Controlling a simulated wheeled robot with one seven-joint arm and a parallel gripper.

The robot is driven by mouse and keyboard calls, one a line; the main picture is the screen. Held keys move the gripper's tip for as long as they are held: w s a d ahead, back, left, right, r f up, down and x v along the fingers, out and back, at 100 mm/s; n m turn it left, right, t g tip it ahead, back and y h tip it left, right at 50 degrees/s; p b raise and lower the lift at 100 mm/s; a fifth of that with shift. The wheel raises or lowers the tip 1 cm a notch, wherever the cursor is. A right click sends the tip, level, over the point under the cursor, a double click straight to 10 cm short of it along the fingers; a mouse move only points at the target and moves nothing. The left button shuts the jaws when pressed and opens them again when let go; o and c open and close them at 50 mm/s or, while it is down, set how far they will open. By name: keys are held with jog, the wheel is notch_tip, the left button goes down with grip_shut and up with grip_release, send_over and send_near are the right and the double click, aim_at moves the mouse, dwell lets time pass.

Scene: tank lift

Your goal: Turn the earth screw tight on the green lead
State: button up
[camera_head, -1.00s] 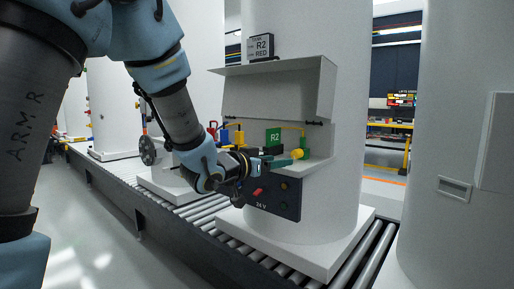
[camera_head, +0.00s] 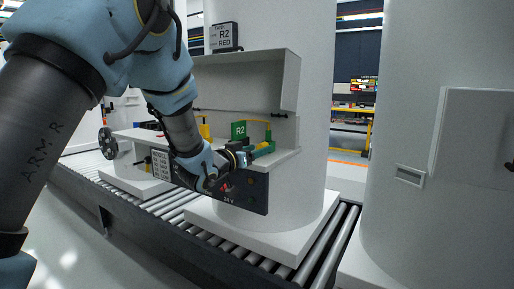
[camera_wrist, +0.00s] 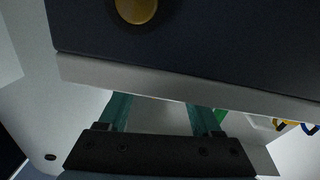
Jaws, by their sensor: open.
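On the tank's shelf (camera_head: 285,157), a green R2 tag (camera_head: 238,130) stands beside a yellow lead (camera_head: 258,121) that bends down to a green post (camera_head: 268,134). A small yellow knob (camera_head: 262,145), perhaps the earth screw, shows at my gripper's fingers. My gripper (camera_head: 264,151) reaches over the shelf's front edge from the left. In the wrist view the two teal fingers (camera_wrist: 160,106) stand apart with nothing visible between them, and their tips are hidden behind the shelf edge. A bit of green (camera_wrist: 221,115) shows beside the right finger. I cannot tell whether the fingers touch the knob.
A dark 24 V control panel (camera_head: 250,192) hangs below the shelf. A sloped white hood (camera_head: 245,80) overhangs it. The tank stands on a white base (camera_head: 295,235) on a roller conveyor (camera_head: 325,255). Yellow and blue loops (camera_wrist: 295,126) show at the right in the wrist view.

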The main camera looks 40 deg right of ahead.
jog(key=shift+d, duration=0.2)
grip_shut()
dwell(0.5)
